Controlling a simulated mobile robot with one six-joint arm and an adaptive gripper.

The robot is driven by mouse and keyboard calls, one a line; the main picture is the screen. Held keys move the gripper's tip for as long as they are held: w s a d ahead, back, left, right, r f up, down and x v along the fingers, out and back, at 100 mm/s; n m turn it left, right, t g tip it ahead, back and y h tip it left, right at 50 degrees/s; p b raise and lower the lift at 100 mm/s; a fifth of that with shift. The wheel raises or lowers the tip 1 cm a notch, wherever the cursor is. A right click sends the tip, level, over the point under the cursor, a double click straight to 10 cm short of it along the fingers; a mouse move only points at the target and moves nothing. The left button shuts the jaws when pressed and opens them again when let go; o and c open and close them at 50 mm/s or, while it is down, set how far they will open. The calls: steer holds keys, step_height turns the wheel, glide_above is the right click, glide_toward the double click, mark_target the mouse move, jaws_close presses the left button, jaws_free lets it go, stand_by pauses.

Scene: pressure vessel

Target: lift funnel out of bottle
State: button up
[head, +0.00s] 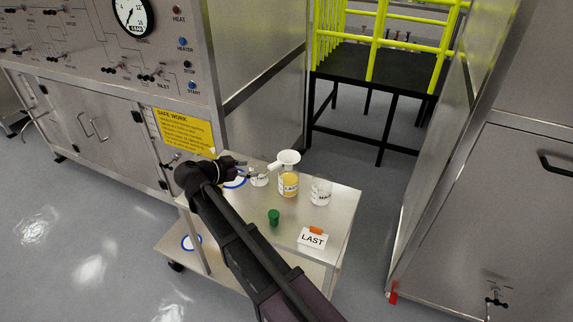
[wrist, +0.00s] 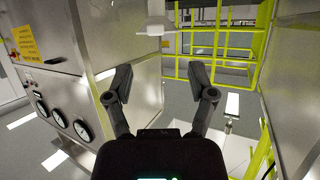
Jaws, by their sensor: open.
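The white funnel (head: 289,157) sits wide end up in the mouth of a bottle (head: 288,187) of yellow liquid on the steel cart; its spout is largely hidden in the bottle. My gripper (head: 262,172) reaches in from the left, just beside the funnel and apart from it. In the wrist view my gripper (wrist: 160,72) has its two fingers spread with nothing between them. The funnel (wrist: 155,24) shows at the top of that view, upside down, beyond the fingertips. The bottle is not clearly visible there.
On the cart (head: 338,225), a clear labelled beaker (head: 321,191) stands right of the bottle and another white labelled container (head: 259,179) left. A green stopper (head: 274,217) and a LAST card (head: 312,239) with an orange piece lie in front. A steel control cabinet (head: 95,115) stands left.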

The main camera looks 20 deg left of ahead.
mark_target(272, 166)
steer(key=shift+b+x, duration=0.7)
steer(key=shift+x, duration=1.85)
steer(key=shift+d+b+x, duration=0.25)
steer(key=shift+b+x, duration=0.6)
steer(key=shift+x, duration=1.75)
steer(key=shift+s+r, duration=0.1)
steer(key=shift+s, duration=0.05)
jaws_close()
